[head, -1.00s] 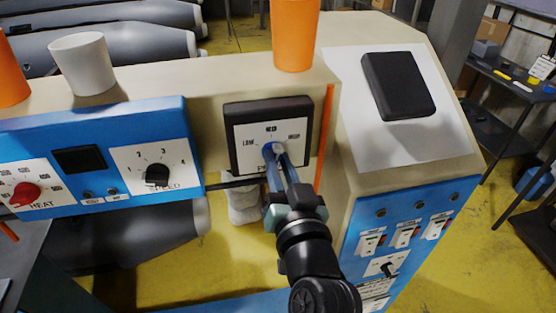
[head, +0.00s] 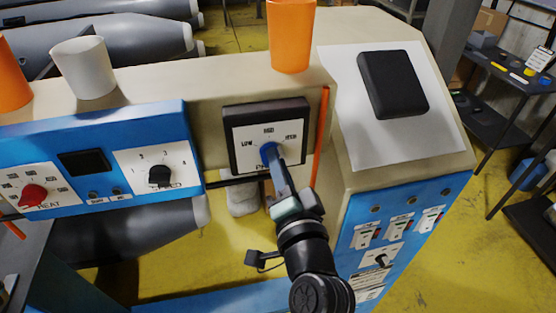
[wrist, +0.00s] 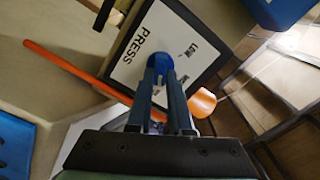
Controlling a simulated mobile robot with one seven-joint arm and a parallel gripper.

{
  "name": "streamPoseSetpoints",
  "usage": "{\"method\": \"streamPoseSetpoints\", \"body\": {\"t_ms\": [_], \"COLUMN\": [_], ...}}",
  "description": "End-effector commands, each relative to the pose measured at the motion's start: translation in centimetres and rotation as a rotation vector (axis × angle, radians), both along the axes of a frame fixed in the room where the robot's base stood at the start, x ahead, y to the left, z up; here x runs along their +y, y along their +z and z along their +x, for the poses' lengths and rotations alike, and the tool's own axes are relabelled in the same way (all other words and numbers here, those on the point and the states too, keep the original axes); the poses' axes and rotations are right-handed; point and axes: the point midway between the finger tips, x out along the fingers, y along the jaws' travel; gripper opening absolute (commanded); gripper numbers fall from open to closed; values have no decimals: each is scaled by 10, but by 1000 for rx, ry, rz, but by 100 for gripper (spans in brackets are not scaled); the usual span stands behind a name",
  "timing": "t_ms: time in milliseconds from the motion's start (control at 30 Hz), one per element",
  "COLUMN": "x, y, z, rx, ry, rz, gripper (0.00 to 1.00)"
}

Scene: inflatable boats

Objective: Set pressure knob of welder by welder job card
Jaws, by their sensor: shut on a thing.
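The pressure knob (head: 267,151) is blue and sits on a white dial plate in a black frame (head: 232,155), marked LOW, MED and HIGH. My gripper (head: 273,160) is shut on this knob, coming from below and in front. In the wrist view both fingers (wrist: 162,78) meet the round blue knob (wrist: 159,60), and the lettering PRESS stands tilted to its left. The fingers hide part of the dial, and I cannot tell which mark the knob points at. The welder body (head: 217,97) is beige with blue panels. I cannot make out a readable job card.
Left on the welder are a red heat knob (head: 33,195) and a black speed knob (head: 159,175). Orange (head: 291,36) and white (head: 84,68) cylinders stand on top. An orange rod (head: 321,135) runs close right of the dial. A switch panel (head: 400,232) is at the right.

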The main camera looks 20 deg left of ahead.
Motion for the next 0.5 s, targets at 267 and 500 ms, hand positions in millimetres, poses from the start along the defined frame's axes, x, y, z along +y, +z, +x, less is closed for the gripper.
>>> {"method": "streamPoseSetpoints", "body": {"t_ms": [267,500], "x": [0,0], "y": [-1,-1], "z": [0,0], "rx": [19,20], "ry": [0,0], "rz": [26,27], "gripper": [0,0]}}
